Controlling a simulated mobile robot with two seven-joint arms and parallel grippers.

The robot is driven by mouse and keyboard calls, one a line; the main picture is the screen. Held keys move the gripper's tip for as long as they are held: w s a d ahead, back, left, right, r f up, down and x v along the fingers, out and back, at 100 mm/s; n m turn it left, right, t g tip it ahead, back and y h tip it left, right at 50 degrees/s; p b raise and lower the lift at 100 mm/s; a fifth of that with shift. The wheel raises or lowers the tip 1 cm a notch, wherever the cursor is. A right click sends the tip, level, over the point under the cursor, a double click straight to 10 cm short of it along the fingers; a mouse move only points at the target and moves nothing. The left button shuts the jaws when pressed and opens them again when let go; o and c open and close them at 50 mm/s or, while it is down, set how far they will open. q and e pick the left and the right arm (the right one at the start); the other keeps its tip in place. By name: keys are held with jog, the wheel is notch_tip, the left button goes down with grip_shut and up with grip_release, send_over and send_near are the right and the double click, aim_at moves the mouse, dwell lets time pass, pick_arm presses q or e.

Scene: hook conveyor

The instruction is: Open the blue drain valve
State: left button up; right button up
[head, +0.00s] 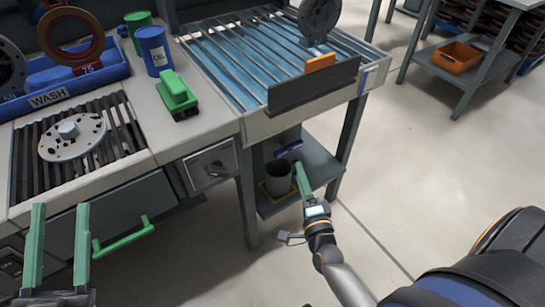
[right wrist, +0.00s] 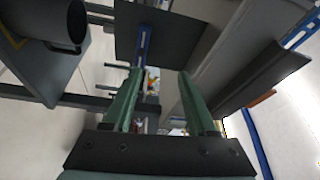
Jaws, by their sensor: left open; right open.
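The blue drain valve handle (head: 289,149) is a short bar under the grated table, above the lower shelf. In the right wrist view a blue bar (right wrist: 145,45), likely this handle, shows beyond the gap between the fingers. My right gripper (head: 303,180) is just below and right of the handle in the head view, beside the shelf. Its green fingers (right wrist: 157,95) stand apart with nothing held between them. My left gripper (head: 57,240) is open and empty in front of the wash counter, far from the valve.
A dark bucket (head: 278,180) stands on the lower shelf (head: 318,168), close to my right gripper. A table leg (head: 247,200) is left of it. The grated table (head: 300,116) overhangs the valve.

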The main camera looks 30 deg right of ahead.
notch_tip(320, 180, down, 2)
jog(key=m+g, duration=0.1)
jog(key=m, duration=0.1)
jog(key=b, duration=0.2)
send_near(289, 150)
jog(key=w, duration=0.2)
jog(key=x, duration=0.2)
jog(key=b+x, duration=0.1)
jog(key=x, duration=0.3)
jog(key=shift+d+f+b, duration=0.25)
jog(key=shift+d+b, duration=0.05)
jog(key=shift+b, duration=0.1)
pick_arm(q)
jog(key=s+r+m+h, duration=0.3)
jog(key=s+h, duration=0.2)
jog(key=shift+s+r+m, duration=0.3)
jog(key=shift+r+m, duration=0.1)
pick_arm(e)
jog(key=shift+w+d+r, duration=0.1)
jog(key=shift+w+d, duration=0.1)
jog(key=shift+w, duration=0.45)
pick_arm(q)
jog(key=shift+a, duration=0.1)
pick_arm(e)
grip_shut()
